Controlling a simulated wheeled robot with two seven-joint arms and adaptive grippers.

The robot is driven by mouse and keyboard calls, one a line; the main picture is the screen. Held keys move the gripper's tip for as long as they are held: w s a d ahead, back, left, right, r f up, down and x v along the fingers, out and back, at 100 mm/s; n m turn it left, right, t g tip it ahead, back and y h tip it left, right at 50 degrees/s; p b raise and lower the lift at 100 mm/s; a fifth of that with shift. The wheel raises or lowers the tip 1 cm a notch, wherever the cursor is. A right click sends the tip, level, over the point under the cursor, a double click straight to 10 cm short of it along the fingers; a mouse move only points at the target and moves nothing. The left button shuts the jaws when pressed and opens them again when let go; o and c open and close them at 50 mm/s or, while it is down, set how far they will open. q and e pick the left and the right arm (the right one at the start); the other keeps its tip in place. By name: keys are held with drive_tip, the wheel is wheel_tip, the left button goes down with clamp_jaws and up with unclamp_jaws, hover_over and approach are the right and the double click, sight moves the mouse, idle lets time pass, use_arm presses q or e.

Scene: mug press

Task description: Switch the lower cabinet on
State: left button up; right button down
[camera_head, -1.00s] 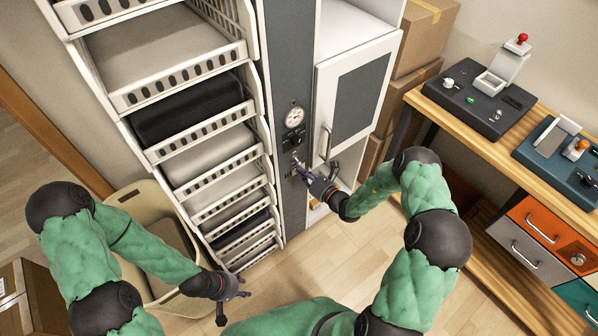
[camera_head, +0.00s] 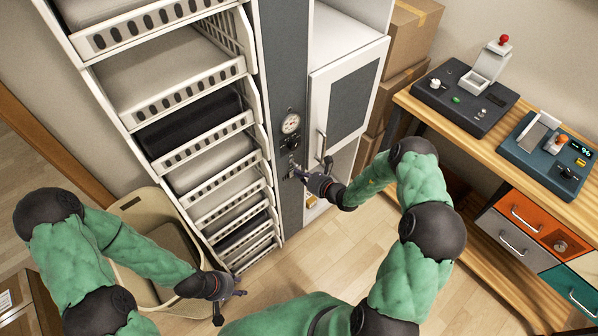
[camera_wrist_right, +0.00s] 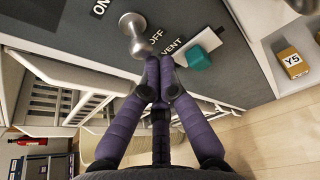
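The tall cabinet has a dark grey panel (camera_head: 282,60) with a round gauge (camera_head: 290,123) and a black knob below it. In the right wrist view a metal lever (camera_wrist_right: 133,30) with a rounded end stands on the grey panel, beside printed ON, OFF and VENT labels. A teal block (camera_wrist_right: 198,58) sits right of it. My right gripper (camera_head: 297,173) is at the panel below the gauge. In the wrist view its fingers (camera_wrist_right: 158,65) are together beside the lever's end; I cannot tell whether they touch it. My left gripper (camera_head: 230,305) is open and empty, low over the floor.
White slatted trays (camera_head: 170,85) fill the rack left of the panel. A white cabinet door (camera_head: 345,95) with a handle is on the right. A beige bin (camera_head: 150,210) stands at lower left. A wooden workbench (camera_head: 430,115) with devices stands at right.

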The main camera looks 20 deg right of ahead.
sight(297, 168)
drive_tip(key=r+g+h+p, duration=0.1)
drive_tip(key=g+p, duration=0.1)
drive_tip(key=p, duration=0.1)
drive_tip(key=shift+s+r, duration=0.1)
drive_tip(key=shift+s, duration=0.05)
idle(0.6)
drive_tip(key=shift+r, duration=0.1)
drive_tip(key=shift+d+r+p, duration=0.1)
drive_tip(key=shift+r+p, duration=0.7)
